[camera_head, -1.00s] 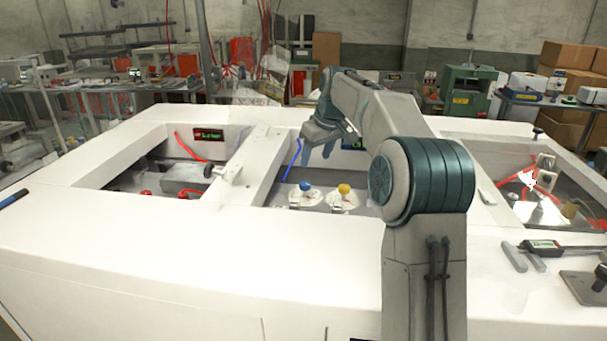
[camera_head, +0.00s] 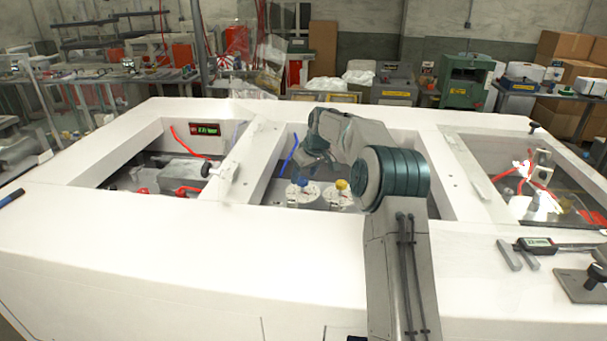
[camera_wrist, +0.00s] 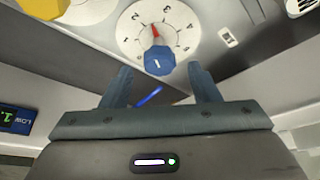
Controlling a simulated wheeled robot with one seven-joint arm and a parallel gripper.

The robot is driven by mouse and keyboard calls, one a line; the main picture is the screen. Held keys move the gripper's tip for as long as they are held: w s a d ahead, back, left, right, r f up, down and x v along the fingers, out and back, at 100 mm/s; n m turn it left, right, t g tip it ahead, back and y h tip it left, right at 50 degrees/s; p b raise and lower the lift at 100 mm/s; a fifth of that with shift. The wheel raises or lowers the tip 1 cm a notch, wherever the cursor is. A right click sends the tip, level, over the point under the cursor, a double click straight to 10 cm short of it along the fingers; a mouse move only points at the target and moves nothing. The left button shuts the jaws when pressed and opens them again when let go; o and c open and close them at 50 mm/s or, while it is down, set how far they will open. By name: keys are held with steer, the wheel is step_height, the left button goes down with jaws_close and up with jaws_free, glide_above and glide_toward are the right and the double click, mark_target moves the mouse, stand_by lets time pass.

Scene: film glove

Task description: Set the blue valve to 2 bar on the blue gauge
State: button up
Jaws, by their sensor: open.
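The blue valve (camera_head: 301,181) is a blue knob on a white dial in the middle bay of the white bench. My gripper (camera_head: 308,165) is just above the knob in the head view. In the wrist view my gripper (camera_wrist: 160,80) has its fingers apart and empty, with the knob just beyond and between the tips. A blue-framed display (camera_wrist: 16,118) with green digits is cut off at the left; its reading is unclear. My arm hides it in the head view.
A yellow knob (camera_head: 341,185) on a similar dial stands close to the right of the blue one. A blue hose (camera_head: 289,155) runs behind. A white beam (camera_head: 258,165) bounds the bay on the left. The left bay holds a red gauge (camera_head: 205,129).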

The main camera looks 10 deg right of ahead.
steer(key=shift+x, duration=0.9)
steer(key=c, duration=1)
steer(key=shift+o, duration=0.2)
steer(key=shift+m+b, duration=0.35)
steer(key=shift+m, duration=0.15)
steer(key=shift+r, duration=0.1)
steer(key=o, duration=1)
steer(key=shift+c, duration=0.2)
steer(key=b+v, duration=0.2)
steer(key=v, duration=1.1)
steer(key=shift+s+a+r, duration=0.2)
steer(key=shift+s+r, duration=0.1)
steer(key=shift+s, duration=0.05)
